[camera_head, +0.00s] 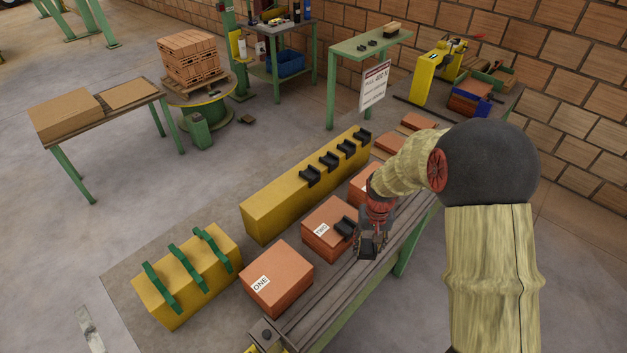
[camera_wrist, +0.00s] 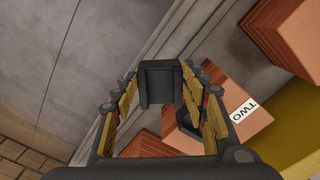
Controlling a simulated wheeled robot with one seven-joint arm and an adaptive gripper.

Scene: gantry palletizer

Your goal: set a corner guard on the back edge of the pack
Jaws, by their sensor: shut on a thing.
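My gripper (camera_head: 371,240) is shut on a black corner guard (camera_head: 367,248) at the right side of the pack labelled TWO (camera_head: 322,241), over the grey slatted conveyor. In the wrist view, the held guard (camera_wrist: 160,82) sits between the two fingertips (camera_wrist: 159,78). The TWO pack (camera_wrist: 247,125) is to its right there, apart from it in the picture. Another black guard (camera_head: 344,227) rests on the TWO pack's right top edge; it is partly hidden behind a finger in the wrist view (camera_wrist: 186,122). I cannot tell the height of the held guard.
The pack labelled ONE (camera_head: 277,279) stands in front. More brick packs stand behind, partly hidden by my arm. A long yellow block (camera_head: 285,197) carries several black guards (camera_head: 329,159). A shorter yellow block (camera_head: 178,285) carries green pieces (camera_head: 186,267). The slatted conveyor (camera_head: 320,306) runs along the packs' right.

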